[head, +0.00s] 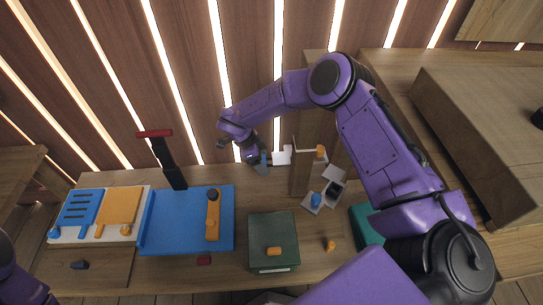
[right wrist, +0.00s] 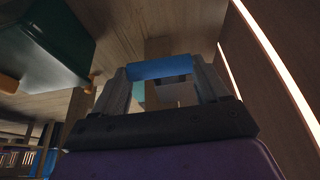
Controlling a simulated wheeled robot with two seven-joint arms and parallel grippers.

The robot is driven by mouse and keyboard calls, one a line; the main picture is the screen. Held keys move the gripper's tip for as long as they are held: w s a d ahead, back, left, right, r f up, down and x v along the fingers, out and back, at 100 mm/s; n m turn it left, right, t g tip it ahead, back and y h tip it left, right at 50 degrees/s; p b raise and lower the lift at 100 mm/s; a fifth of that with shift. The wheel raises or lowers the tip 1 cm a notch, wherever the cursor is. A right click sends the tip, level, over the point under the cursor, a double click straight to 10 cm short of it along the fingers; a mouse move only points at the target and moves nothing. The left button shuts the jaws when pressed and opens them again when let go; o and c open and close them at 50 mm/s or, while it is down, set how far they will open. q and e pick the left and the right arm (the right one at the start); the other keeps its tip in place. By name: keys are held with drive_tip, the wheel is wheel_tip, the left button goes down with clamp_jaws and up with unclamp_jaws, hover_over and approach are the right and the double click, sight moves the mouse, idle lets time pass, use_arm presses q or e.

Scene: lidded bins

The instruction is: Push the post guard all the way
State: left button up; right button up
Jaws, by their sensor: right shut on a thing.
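A wooden post (head: 301,170) stands upright at the back of the table, right of centre. A white piece (head: 283,157) sits against its left side; I cannot tell whether this is the post guard. My right gripper (head: 264,159) is left of the white piece and shut on a small blue bar. In the right wrist view, the blue bar (right wrist: 162,68) spans the two fingertips. Its join to the white piece is too small to make out. My left gripper is out of view; only a purple part of that arm shows at the lower left.
A dark green box (head: 273,228) with an orange handle (head: 274,251) stands in front of the post. A blue board (head: 165,235) lies left, with a dark upright holder (head: 168,165) behind it. A grey-white fixture with a blue knob (head: 316,199) stands right of the post.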

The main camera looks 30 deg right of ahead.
drive_tip(key=o, duration=1.1)
drive_tip(key=shift+c, duration=0.2)
drive_tip(key=p+v, duration=0.2)
drive_tip(key=v, duration=0.8)
drive_tip(key=shift+r, duration=0.35)
drive_tip(key=shift+a, duration=0.1)
